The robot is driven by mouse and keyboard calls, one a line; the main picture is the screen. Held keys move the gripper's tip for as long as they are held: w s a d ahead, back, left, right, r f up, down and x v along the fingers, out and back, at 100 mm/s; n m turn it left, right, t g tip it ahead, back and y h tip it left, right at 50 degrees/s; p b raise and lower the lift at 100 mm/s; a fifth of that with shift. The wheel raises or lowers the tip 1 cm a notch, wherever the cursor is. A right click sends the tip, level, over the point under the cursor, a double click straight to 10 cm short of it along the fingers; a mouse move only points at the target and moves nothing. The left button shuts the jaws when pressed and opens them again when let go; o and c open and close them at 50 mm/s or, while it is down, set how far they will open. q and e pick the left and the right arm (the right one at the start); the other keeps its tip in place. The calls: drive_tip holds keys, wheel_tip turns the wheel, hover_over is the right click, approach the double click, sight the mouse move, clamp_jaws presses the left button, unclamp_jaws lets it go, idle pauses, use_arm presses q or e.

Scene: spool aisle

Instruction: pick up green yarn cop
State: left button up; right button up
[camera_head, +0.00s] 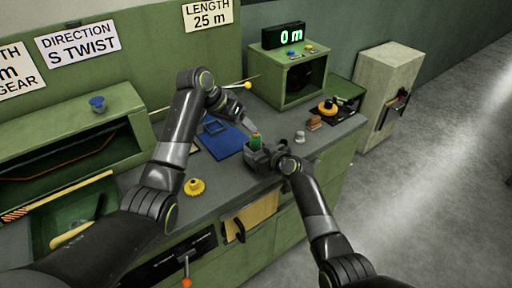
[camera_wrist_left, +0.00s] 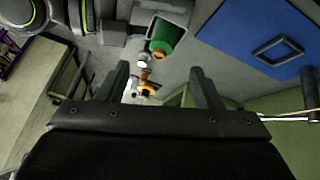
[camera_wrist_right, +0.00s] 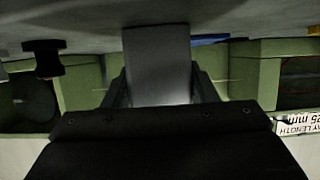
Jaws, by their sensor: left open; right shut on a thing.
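The green yarn cop (camera_head: 256,140) stands in a grey holder (camera_head: 256,160) on the workbench. In the left wrist view the cop (camera_wrist_left: 164,36) shows its orange-brown end at the mouth of the grey holder (camera_wrist_left: 178,14). My left gripper (camera_head: 250,124) is open just above the cop, apart from it as far as I can tell. In its wrist view nothing is between the left fingers (camera_wrist_left: 160,80). My right gripper (camera_head: 274,158) is shut on the grey holder, whose plain face (camera_wrist_right: 157,62) fills the space between the fingers in the right wrist view.
A blue mat (camera_head: 222,142) with a frame lies behind the grippers. A yellow knob-like part (camera_head: 195,187) lies front left. A green box with a display (camera_head: 292,80) stands at the back.

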use_arm(q)
drive_tip(key=f+n+h, duration=0.1)
drive_tip(key=f+n, duration=0.1)
drive_tip(key=n, duration=0.3)
drive_tip(key=n+t+h, duration=0.5)
drive_tip(key=n, duration=2.2)
approach(255, 139)
drive_tip(key=w+d, duration=0.1)
drive_tip(key=w+d+f, duration=0.2)
drive_tip(key=w, duration=0.1)
drive_tip(key=shift+d, duration=0.1)
drive_tip(key=shift+f+x, duration=0.15)
drive_tip(key=shift+x, duration=1.35)
drive_tip(key=shift+f+x, duration=0.1)
drive_tip(key=shift+x, duration=1.4)
drive_tip(key=shift+s, duration=0.1)
